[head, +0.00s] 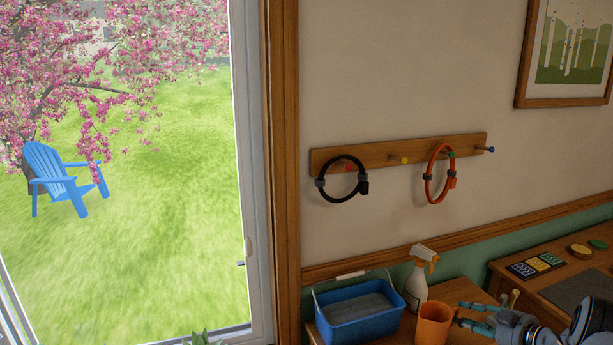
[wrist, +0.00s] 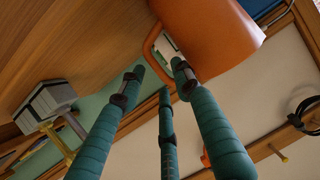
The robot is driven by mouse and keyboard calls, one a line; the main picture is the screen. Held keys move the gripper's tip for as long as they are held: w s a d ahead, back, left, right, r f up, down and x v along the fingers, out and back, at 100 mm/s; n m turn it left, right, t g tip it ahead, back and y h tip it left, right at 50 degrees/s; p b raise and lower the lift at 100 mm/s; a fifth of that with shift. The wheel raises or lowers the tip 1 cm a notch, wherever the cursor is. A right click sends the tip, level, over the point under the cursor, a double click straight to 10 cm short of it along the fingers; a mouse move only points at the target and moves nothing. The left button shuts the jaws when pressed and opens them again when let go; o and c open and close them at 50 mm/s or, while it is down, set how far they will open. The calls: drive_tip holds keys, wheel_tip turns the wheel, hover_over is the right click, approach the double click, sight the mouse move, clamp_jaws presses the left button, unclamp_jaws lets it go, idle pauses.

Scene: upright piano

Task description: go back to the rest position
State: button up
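My gripper (head: 463,314) is at the lower right of the head view, just right of the orange cup (head: 433,325). Its teal fingers point left toward the cup. In the wrist view, the three fingers of my gripper (wrist: 158,78) stand apart with nothing clearly held between them. The orange cup (wrist: 208,38) fills the top there, with its handle near the fingertips. I cannot tell whether a finger touches the handle. The cup stands upright on the wooden surface.
A blue tub (head: 360,317) and a white spray bottle (head: 417,285) stand left of and behind the cup. A peg rail (head: 400,154) above carries a black ring (head: 322,190) and an orange ring (head: 428,188). A wooden desk (head: 540,280) lies right. The wall space above the gripper is clear.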

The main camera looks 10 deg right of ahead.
sight(458, 313)
drive_tip(key=shift+x, duration=1.5)
drive_tip(key=shift+s, duration=0.1)
